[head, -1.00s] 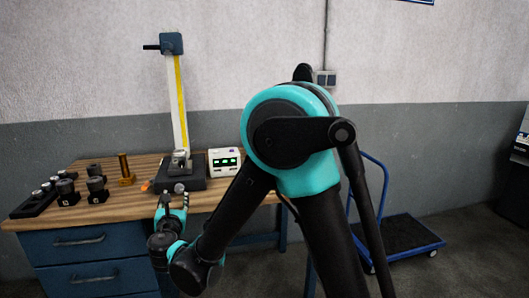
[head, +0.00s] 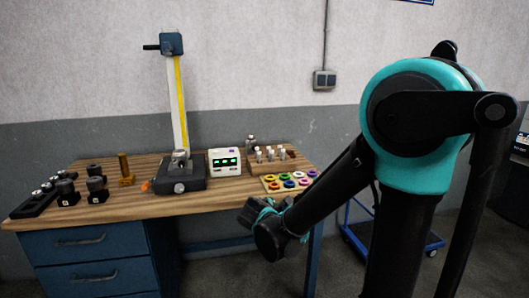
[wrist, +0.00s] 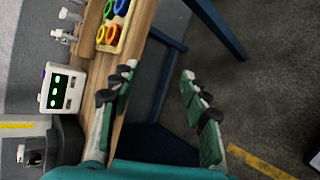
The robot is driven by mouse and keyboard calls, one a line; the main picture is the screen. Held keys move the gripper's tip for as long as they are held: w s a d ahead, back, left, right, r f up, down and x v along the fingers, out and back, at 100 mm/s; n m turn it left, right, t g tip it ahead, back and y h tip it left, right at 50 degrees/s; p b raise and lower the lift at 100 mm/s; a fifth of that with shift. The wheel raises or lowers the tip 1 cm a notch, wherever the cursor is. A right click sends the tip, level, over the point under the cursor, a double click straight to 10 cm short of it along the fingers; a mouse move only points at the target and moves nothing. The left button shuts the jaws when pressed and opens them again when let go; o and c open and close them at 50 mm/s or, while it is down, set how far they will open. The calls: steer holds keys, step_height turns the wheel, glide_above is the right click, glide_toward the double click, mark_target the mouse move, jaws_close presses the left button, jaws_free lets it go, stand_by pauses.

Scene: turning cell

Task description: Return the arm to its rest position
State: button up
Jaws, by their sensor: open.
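My arm, black and teal, fills the right side of the head view. In that view my gripper (head: 262,210) is small and partly hidden by the wrist, just in front of the bench's front edge. In the wrist view my gripper (wrist: 158,98) is open, its two green and black fingers apart, with nothing between them. Below the gap are the bench edge, a blue leg and the floor.
The wooden bench (head: 218,199) carries a height gauge (head: 180,172), a display box (head: 226,162), a tray of coloured rings (head: 289,181), a rack of small parts (head: 270,158) and dark tool holders (head: 67,192). A blue trolley (head: 352,238) stands behind my arm. Grey floor is open in front.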

steer(key=s+d+f+m+g, duration=0.55)
steer(key=s+d+m, duration=0.45)
steer(key=d, duration=0.4)
steer(key=s+d+f+m+g+y, duration=0.1)
steer(key=s+d+f+m+y, duration=0.1)
steer(key=s+f+m, duration=0.3)
steer(key=s+m+y, duration=0.1)
steer(key=s+m, duration=0.3)
steer(key=s, duration=0.1)
steer(key=shift+s, duration=0.25)
steer(key=shift+g, duration=0.25)
